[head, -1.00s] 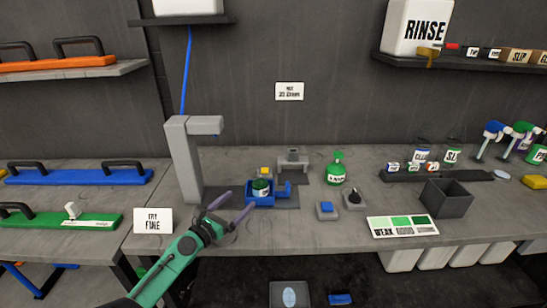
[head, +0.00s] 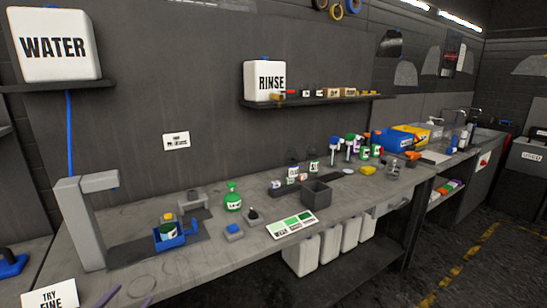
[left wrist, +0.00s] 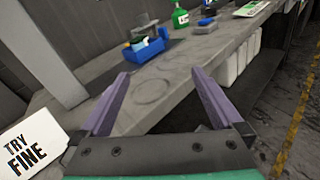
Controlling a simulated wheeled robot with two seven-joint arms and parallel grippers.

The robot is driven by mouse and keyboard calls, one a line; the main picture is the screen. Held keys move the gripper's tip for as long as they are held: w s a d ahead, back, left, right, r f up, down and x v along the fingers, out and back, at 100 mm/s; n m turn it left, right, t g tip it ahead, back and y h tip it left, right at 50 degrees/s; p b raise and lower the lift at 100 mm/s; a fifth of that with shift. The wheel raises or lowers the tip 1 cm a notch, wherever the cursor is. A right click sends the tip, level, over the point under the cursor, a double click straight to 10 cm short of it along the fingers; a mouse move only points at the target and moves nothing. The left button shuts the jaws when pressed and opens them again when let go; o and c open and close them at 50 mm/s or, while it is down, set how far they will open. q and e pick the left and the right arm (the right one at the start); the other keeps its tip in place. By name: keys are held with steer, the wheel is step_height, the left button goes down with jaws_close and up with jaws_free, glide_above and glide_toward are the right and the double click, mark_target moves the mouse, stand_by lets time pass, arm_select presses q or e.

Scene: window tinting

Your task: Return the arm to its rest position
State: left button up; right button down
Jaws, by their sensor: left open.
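My left gripper (left wrist: 158,98) is open and empty in the left wrist view, its two purple fingers spread apart. It is in front of the bench edge, with the "TRY FINE" sign (left wrist: 30,145) to its left. In the head view only the finger tips of my left gripper (head: 128,298) show at the bottom edge. My right gripper is not in view.
A grey dispenser post (head: 82,225) stands at the left of the bench (head: 200,270). A green bottle (head: 233,200), a dark box (head: 316,192) and a shade card (head: 292,224) stand further right. White jugs (head: 302,256) are below. The floor to the right is clear.

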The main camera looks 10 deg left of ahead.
arm_select(q)
steer(key=s+d+f+m+g+h, duration=0.2)
steer(key=d+f+m+g, duration=0.25)
steer(key=d+m, duration=0.4)
steer(key=s+d+f+m+g+h, duration=0.25)
steer(key=d+f+m, duration=0.35)
steer(key=m, duration=0.4)
steer(key=s+d+m+g+y, duration=0.3)
steer(key=s+m+g+y, duration=0.3)
steer(key=s+m, duration=0.7)
step_height(320, 180, down, 25)
steer(key=m+g+h, duration=0.1)
steer(key=m+g, duration=0.1)
steer(key=m, duration=0.2)
steer(key=s+a+f+g, duration=0.1)
steer(key=s+a+f, duration=0.2)
steer(key=s+f, duration=0.9)
steer(key=s, duration=0.4)
steer(key=shift+a+f, duration=0.2)
steer(key=shift+f, duration=0.1)
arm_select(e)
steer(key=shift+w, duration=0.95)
arm_select(q)
steer(key=shift+s, duration=0.1)
